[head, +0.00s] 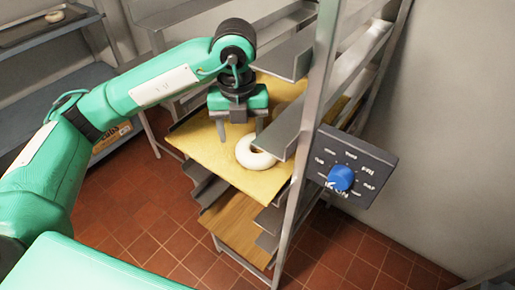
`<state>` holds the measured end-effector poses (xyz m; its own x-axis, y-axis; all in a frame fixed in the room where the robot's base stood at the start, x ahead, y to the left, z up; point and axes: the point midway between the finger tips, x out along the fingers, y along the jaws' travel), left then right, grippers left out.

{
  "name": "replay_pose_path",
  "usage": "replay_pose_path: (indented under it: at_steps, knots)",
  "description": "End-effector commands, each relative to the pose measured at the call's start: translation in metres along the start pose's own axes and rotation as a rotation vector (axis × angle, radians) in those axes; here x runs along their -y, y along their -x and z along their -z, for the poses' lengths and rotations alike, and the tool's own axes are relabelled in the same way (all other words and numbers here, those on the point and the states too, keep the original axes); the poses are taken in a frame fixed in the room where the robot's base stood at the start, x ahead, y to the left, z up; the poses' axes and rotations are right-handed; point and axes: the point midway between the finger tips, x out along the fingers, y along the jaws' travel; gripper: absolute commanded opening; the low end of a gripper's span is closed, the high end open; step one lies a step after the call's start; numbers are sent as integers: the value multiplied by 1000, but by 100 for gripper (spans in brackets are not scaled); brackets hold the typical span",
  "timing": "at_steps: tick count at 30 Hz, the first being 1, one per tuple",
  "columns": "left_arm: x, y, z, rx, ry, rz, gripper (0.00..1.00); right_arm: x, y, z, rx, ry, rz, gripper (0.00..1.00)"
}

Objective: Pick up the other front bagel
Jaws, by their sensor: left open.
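A pale, ring-shaped bagel (252,158) lies on a yellow-tan board (205,150) on the metal rack, close to the board's front right part. My left gripper (241,136) points down over the board, with its fingers apart. One finger is left of the bagel and the other is by the bagel's back edge. I cannot tell whether a finger touches it. Part of the board behind is hidden by my gripper and the rack's shelves. My right gripper is not in view.
The rack's upright post (312,110) stands just right of the bagel and carries a dark panel with a blue knob (341,177). Another wooden board (240,222) sits lower in the rack. At the far left, a tray (40,30) on a shelf holds another bagel (54,16).

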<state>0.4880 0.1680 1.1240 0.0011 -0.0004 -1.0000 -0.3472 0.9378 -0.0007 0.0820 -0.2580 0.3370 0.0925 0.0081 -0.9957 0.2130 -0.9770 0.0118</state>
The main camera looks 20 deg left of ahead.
Motion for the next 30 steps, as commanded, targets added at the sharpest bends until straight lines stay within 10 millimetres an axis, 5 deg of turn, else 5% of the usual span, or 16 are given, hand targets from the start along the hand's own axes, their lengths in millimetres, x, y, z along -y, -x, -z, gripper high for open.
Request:
replay_pose_path:
  at_steps: [9,19,26,30]
  knots:
    - [3,-41,-4,-3,1,-3,60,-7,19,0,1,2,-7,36]
    - [4,-50,-5,0,1,0,60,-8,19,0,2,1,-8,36]
    - [4,-49,-5,0,0,0,14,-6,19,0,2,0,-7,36]
    - [4,-49,-5,0,0,0,11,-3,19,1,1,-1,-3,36]
